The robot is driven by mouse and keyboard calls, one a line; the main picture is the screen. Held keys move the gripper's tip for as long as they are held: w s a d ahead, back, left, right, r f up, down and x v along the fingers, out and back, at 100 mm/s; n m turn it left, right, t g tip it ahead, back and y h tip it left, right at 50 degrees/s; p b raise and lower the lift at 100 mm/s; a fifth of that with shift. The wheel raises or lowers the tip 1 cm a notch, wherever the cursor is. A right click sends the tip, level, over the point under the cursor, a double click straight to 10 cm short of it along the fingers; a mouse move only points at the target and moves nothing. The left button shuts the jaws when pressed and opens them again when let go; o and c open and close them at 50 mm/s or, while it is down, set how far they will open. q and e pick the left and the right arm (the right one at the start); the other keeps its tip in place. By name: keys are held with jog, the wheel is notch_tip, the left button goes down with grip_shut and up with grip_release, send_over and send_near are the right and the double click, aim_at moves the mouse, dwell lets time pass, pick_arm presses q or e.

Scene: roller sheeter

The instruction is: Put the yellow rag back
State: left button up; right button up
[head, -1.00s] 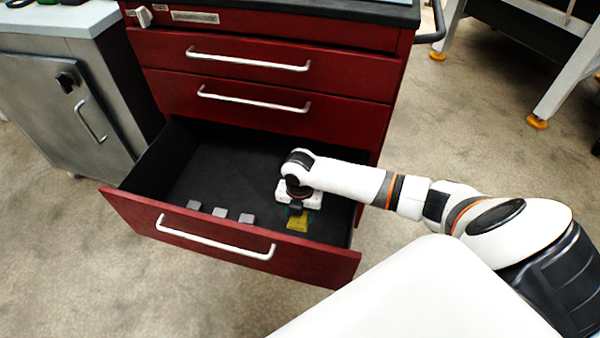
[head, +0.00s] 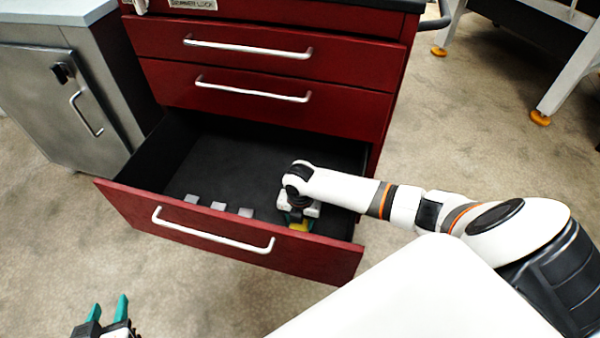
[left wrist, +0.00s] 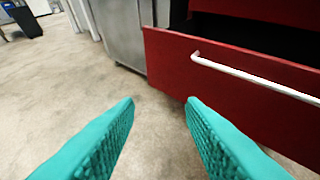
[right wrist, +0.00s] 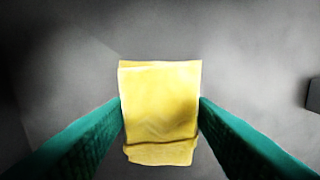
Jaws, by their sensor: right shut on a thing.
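The yellow rag (right wrist: 160,100) is a folded cloth between the green fingers of my right gripper (right wrist: 160,112), over the dark drawer floor. In the head view a bit of the rag (head: 299,226) shows below my right gripper (head: 298,222), which is down inside the open bottom drawer (head: 205,150) near its right front corner. The right gripper is shut on the rag; whether the rag touches the floor is hard to tell. My left gripper (head: 108,308) is open and empty, in front of the drawer at lower left; its spread fingers show in the left wrist view (left wrist: 160,100).
Several small grey blocks (head: 218,206) stand in a row along the drawer's front. The red cabinet (head: 260,85) has closed drawers above. A grey cabinet (head: 50,100) stands at the left. The drawer's middle and back are clear.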

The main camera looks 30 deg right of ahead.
jog(key=shift+f, duration=0.1)
jog(key=o, duration=0.9)
pick_arm(q)
jog(key=shift+w+r, duration=0.1)
pick_arm(e)
jog(key=shift+r, duration=0.35)
notch_tip(320, 180, up, 6)
jog(key=p, duration=0.2)
jog(key=shift+p, duration=0.3)
pick_arm(q)
jog(key=s+a+f+g+y+p, duration=0.1)
jog(key=s+a+f+g, duration=0.1)
jog(key=s+g, duration=0.2)
jog(key=s+a+f+g+y, duration=0.1)
jog(key=s+g, duration=0.3)
jog(key=s, duration=0.4)
jog(key=shift+a+f+p, duration=0.35)
jog(key=shift+a+f, duration=0.2)
jog(key=shift+f, duration=0.3)
pick_arm(e)
jog(key=shift+r, duration=2.8)
